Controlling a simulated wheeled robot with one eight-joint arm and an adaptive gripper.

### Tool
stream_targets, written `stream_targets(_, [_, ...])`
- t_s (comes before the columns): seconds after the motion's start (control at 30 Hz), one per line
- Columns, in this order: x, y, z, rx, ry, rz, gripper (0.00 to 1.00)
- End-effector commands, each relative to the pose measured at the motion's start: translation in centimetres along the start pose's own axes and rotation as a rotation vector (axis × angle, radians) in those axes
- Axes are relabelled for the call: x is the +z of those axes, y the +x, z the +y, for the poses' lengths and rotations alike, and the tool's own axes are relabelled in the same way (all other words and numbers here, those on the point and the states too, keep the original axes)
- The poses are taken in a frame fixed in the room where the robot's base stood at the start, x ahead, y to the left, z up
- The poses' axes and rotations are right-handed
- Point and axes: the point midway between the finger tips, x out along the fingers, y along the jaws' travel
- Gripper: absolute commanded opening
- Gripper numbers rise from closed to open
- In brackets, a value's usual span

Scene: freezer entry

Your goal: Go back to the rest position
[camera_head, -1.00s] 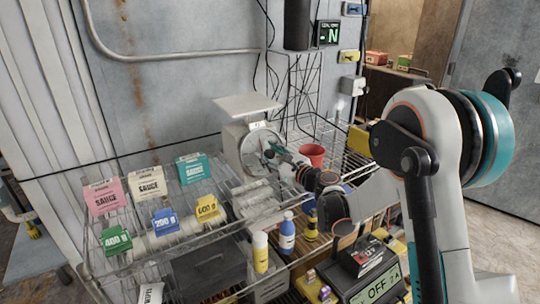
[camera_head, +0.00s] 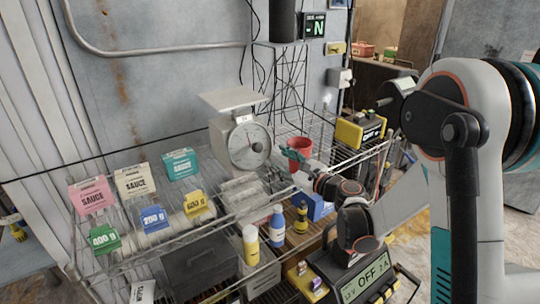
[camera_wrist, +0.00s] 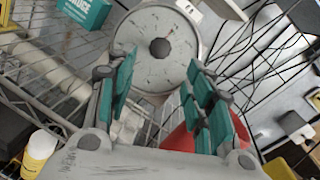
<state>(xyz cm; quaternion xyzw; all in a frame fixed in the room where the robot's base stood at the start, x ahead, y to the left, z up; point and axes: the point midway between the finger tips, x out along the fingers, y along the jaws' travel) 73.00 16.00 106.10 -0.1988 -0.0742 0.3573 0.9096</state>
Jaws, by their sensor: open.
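My gripper (camera_head: 290,158) is in front of the red cup and to the right of the dial scale (camera_head: 249,141) in the head view. In the wrist view my gripper (camera_wrist: 165,95) has its two teal-padded fingers spread apart with nothing held between them. The round dial of the scale (camera_wrist: 158,48) shows beyond and between the fingers. My arm comes in from the right side of the head view.
A wire shelf (camera_head: 150,250) holds a pink card (camera_head: 91,195), other sauce cards and small weight tags. The red cup (camera_head: 301,148) stands near my gripper. Yellow (camera_head: 250,246) and blue (camera_head: 277,232) bottles stand below. A yellow-black device (camera_head: 360,132) is at right.

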Motion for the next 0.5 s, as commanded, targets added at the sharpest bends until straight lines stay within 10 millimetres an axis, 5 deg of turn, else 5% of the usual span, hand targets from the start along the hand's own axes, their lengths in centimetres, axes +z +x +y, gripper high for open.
stream_targets(0.5, [0.04, -1.39, 0.06, 0.001, -0.002, 0.000, 0.48])
